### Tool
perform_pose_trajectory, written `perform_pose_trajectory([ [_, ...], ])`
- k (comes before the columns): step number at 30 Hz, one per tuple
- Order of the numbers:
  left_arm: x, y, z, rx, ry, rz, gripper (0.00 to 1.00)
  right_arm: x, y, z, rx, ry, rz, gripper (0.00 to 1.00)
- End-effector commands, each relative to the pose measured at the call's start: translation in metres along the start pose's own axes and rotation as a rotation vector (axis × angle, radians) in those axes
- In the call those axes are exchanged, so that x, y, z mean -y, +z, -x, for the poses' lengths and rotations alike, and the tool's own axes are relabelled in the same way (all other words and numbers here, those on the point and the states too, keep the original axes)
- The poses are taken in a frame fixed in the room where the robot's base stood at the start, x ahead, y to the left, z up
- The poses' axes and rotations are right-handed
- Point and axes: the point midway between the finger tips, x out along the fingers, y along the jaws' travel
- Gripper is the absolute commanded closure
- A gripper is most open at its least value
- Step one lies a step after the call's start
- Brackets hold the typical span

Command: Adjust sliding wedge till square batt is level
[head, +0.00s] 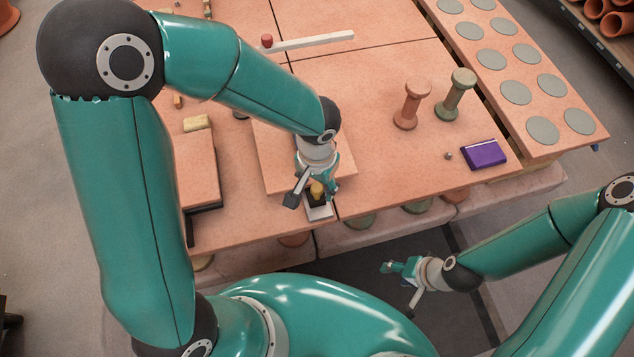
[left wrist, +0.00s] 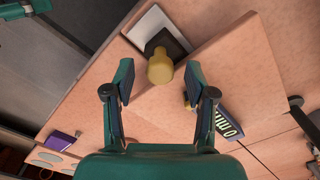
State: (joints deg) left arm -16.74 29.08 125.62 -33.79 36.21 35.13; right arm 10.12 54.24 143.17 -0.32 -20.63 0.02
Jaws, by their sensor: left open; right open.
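The square batt (head: 266,172) is a flat pinkish slab near the front of the table; in the left wrist view (left wrist: 235,70) it fills the upper right. The sliding wedge (head: 319,212) shows as a pale strip with a dark part and a yellow knob (left wrist: 160,68), at the batt's front edge. How far it reaches under the batt, and whether the batt is level, I cannot tell. My left gripper (head: 312,188) is open over the knob, its fingers (left wrist: 160,92) apart on either side and not visibly touching it. My right gripper (head: 400,285) is open and empty off the table's front.
A dark piece with pale marks (left wrist: 229,124) lies beside the batt. Another slab (head: 196,168) and a yellow block (head: 196,123) are at left. Two spools (head: 411,103) (head: 456,95), a purple box (head: 485,154) and a pale bar (head: 305,41) stand clear of the batt.

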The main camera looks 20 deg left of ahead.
Motion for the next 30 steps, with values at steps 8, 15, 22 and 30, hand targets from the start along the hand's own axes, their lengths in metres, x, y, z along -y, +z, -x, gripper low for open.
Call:
perform_pose_trajectory([
  [8,0.0,0.0,-0.002,-0.001,0.0,-0.001,0.44,0.0,0.0,0.0,0.0,0.0,0.0,0.45],
  [15,0.0,0.0,-0.002,-0.001,0.0,-0.001,0.79,0.0,0.0,0.0,0.0,0.0,0.0,0.45],
  [22,0.0,-0.001,-0.002,-0.001,0.0,-0.001,1.0,0.0,0.0,0.0,0.0,0.0,0.0,0.45],
  [30,0.001,-0.001,-0.005,-0.002,0.0,0.001,1.0,-0.004,0.0,-0.01,0.0,0.0,0.0,0.45],
])
